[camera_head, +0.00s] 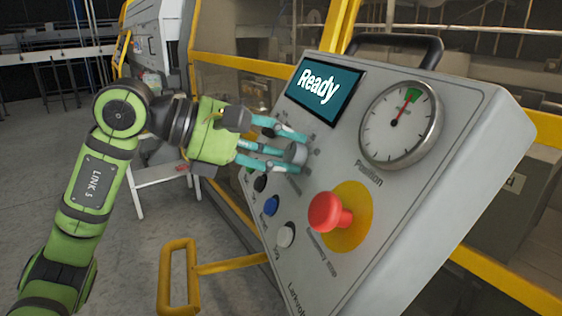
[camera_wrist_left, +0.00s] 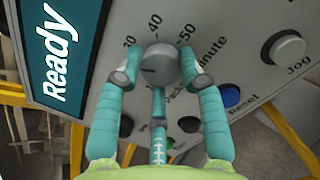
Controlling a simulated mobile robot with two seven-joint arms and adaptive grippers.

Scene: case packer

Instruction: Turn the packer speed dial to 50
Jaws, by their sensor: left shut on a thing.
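The speed dial (camera_wrist_left: 159,65) is a grey round knob on the panel, with 40 and 50 printed beside it and a partly hidden "minute" label. I cannot tell clearly which number it points to. My left gripper (camera_wrist_left: 161,72) has teal fingers on both sides of the knob and a third finger below, shut on it. In the head view the left gripper (camera_head: 287,146) reaches in from the left to the same dial (camera_head: 297,154). Its fingers hide part of the scale. My right gripper is not in view.
The control panel (camera_head: 460,150) carries a screen (camera_head: 324,91) reading "Ready", a Position gauge (camera_head: 400,125) and a red emergency stop button (camera_head: 325,213) close to the dial. Blue (camera_head: 271,205) and white (camera_head: 285,235) buttons sit below. A yellow rail (camera_head: 180,275) stands in front.

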